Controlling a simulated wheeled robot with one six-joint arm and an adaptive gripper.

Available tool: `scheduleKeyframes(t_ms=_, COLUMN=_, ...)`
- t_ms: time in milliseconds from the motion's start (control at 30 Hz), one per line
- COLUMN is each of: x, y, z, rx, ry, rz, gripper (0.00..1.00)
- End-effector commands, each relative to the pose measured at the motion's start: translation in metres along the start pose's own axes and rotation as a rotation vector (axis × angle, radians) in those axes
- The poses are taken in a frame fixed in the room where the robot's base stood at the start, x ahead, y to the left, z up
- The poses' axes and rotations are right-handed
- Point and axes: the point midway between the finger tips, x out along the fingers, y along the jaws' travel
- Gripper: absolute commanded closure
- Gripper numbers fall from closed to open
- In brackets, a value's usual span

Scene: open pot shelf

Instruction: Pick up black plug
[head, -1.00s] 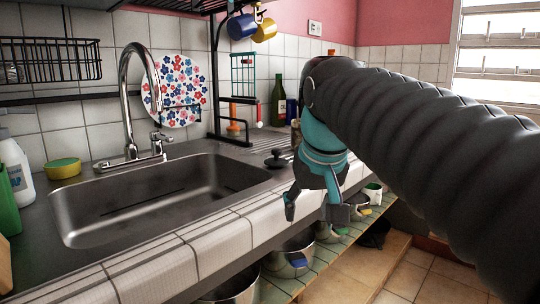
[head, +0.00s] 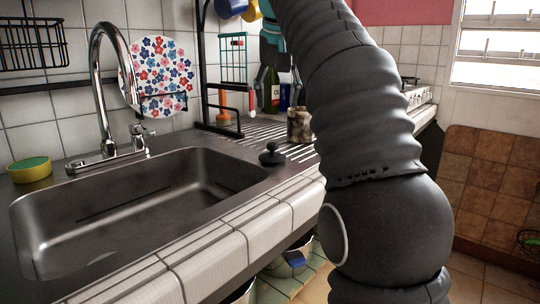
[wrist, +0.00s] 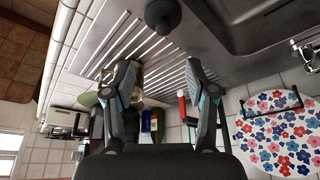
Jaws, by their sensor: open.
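The black plug (head: 271,155) stands on the steel counter at the right rim of the sink, knob up. In the wrist view the plug (wrist: 163,16) is at the top edge, beyond my fingertips and roughly centred between them. My gripper (wrist: 162,72) is open and empty, its two fingers spread apart. In the head view my gripper (head: 276,84) is partly hidden behind my arm, higher in the picture than the plug and apart from it.
The sink basin (head: 140,204) lies left of the plug. A jar (head: 299,126) stands behind it on the ribbed drainboard (head: 255,132). A black rack (head: 205,75) with hanging mugs (head: 231,8), a flowered plate (head: 158,72) and the faucet (head: 100,80) are nearby.

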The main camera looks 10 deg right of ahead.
Motion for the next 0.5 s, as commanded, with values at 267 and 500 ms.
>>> scheduleKeyframes(t_ms=267, x=0.049, y=0.002, z=0.002, rx=0.003, ry=-0.001, rz=0.002, gripper=0.44)
scheduleKeyframes(t_ms=500, x=0.073, y=0.000, z=0.001, rx=0.001, ry=0.002, rz=0.000, gripper=0.44)
